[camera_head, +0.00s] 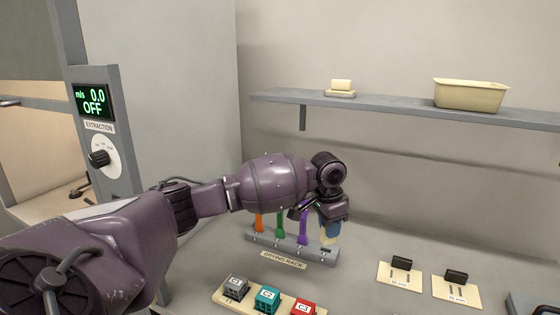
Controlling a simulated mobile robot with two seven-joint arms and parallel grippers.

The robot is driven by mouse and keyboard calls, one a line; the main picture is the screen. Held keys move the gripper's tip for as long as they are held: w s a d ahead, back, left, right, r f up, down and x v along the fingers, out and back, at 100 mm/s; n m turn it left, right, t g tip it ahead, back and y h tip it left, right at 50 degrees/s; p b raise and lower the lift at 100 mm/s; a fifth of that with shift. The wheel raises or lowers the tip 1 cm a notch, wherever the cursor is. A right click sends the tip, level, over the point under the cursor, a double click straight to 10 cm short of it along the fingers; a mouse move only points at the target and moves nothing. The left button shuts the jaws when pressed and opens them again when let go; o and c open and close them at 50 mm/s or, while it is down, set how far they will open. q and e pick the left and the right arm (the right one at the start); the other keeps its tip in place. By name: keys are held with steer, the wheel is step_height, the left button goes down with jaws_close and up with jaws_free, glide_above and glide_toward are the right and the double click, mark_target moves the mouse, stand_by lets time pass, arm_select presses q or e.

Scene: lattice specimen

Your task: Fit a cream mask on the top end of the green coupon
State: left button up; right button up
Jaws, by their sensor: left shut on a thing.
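The green coupon (280,224) stands upright in the drying rack (270,246), between an orange coupon (259,222) and a purple coupon (303,228). My left gripper (331,220) points down at the rack's right end, to the right of the purple coupon. It is shut on a small piece, blue above (333,230) and cream below (327,239); its fingers are mostly hidden. I cannot tell whether this is one thing or two, or whether it touches the rack. My forearm passes just above the coupons and hides their upper parts. My right gripper is out of view.
In front stands a cream holder (231,300) with grey, teal and red blocks. Two cream plates with black pieces (400,276) (456,288) lie at right. The shelf (400,104) bears a cream bin (470,95) and a small cream block (341,86). An extraction panel (98,130) stands left.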

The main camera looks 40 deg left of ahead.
arm_select(q)
steer(key=shift+w+a+r+m+g+h, duration=0.15)
steer(key=shift+w+a+r+m, duration=1.05)
steer(key=shift+a, duration=2.5)
steer(key=shift+w+a+r+m+g+h, duration=0.1)
steer(key=shift+w+a+r+m, duration=0.6)
steer(key=shift+a+m, duration=1.95)
steer(key=shift+w+a+r+m+g+h, duration=0.15)
steer(key=shift+w+a+r+m, duration=0.7)
steer(key=shift+a, duration=3.85)
steer(key=shift+s+f+n+b, duration=0.15)
steer(key=shift+f+n+b, duration=0.25)
steer(key=shift+b, duration=0.05)
steer(key=shift+f, duration=0.15)
steer(key=o, duration=0.3)
steer(key=shift+c, duration=1.4)
steer(key=shift+p, duration=0.3)
steer(key=shift+f, duration=0.1)
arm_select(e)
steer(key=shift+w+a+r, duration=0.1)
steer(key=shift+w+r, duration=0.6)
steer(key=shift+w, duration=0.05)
